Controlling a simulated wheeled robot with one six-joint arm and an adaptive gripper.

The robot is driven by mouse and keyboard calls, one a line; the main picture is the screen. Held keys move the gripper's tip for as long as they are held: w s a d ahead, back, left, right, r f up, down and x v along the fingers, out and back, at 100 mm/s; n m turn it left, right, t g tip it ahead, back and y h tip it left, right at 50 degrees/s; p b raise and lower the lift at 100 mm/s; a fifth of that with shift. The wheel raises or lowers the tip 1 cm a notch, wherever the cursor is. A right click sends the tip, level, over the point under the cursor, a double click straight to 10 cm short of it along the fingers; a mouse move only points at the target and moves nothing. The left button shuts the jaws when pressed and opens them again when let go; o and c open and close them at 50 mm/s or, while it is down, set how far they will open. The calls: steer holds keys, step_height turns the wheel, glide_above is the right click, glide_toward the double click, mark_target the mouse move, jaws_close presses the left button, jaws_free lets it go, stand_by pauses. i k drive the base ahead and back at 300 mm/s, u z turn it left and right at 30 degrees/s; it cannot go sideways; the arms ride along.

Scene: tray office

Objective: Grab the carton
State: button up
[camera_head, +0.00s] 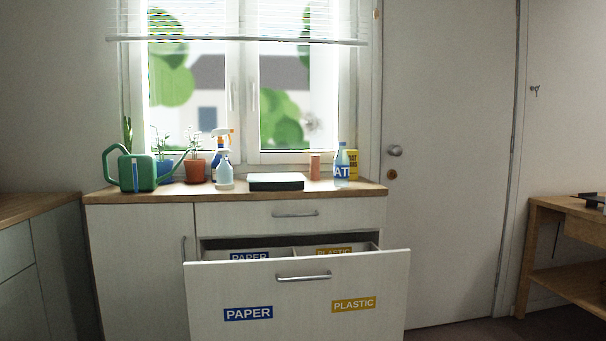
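A yellow box with dark lettering (353,160), which looks like the carton, stands upright on the wooden counter at its right end, near the window frame. A clear bottle with a blue label (341,172) stands in front of it and hides its left part. My gripper is not in view.
The counter (222,191) also holds a green watering can (137,172), potted plants, spray bottles (224,170), a black-and-white flat box (276,181) and a reddish cylinder (314,166). Below, an open drawer (296,290) labelled PAPER and PLASTIC juts forward. A wooden table (568,208) stands right.

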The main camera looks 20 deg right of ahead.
mark_target(354, 154)
steer(key=z, duration=1.15)
steer(key=i, duration=1.35)
steer(key=u, duration=0.35)
